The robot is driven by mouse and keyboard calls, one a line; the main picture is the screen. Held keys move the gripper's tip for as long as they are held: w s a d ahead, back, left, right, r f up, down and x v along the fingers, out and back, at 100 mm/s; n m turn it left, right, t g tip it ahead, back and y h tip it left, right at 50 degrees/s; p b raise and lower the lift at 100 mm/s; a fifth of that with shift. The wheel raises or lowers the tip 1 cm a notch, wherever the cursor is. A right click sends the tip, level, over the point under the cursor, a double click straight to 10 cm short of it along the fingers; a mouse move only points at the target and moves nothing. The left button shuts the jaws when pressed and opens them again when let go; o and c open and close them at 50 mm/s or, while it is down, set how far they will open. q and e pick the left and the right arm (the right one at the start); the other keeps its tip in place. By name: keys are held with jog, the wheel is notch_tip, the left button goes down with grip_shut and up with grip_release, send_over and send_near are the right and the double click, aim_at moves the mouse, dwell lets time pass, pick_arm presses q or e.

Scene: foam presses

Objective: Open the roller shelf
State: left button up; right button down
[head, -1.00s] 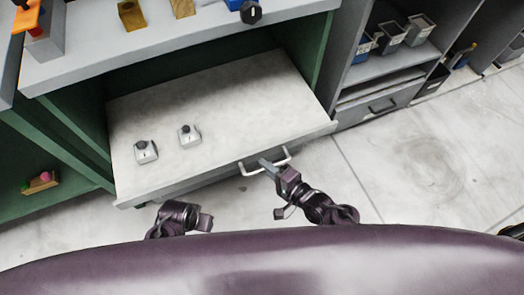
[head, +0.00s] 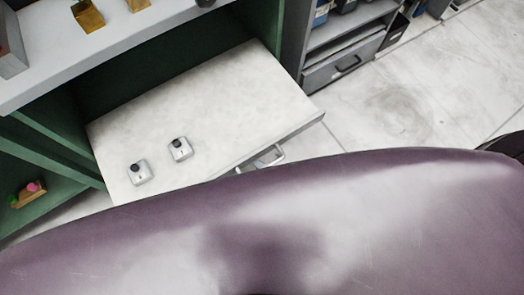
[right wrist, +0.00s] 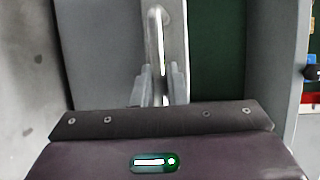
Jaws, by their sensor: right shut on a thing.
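The roller shelf (head: 225,95) is a pale, flat pull-out board. It stands out from the green cabinet bay under the grey worktop. Its metal bar handle (head: 277,155) is on the front edge, partly hidden by my purple body in the head view. The handle runs upright in the right wrist view (right wrist: 160,35). My right gripper (right wrist: 162,82) is shut on this handle, with a finger on each side of the bar. In the head view only a small part of it (head: 259,160) shows at the handle. My left gripper is out of view.
Two small grey blocks with black knobs (head: 139,172) (head: 180,149) stand on the shelf's left part. The grey worktop (head: 150,40) is above. A grey drawer unit (head: 345,68) stands to the right. The pale floor (head: 420,95) at right is clear.

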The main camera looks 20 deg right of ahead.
jog(key=c, duration=1.5)
grip_release()
jog(key=shift+o, duration=0.2)
jog(key=shift+s, duration=0.1)
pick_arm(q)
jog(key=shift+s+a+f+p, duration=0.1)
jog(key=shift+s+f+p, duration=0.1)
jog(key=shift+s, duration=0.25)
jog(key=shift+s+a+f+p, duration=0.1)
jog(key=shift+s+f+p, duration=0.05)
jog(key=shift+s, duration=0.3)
pick_arm(e)
jog(key=v, duration=0.7)
jog(key=shift+s+d, duration=0.25)
jog(key=shift+d, duration=0.05)
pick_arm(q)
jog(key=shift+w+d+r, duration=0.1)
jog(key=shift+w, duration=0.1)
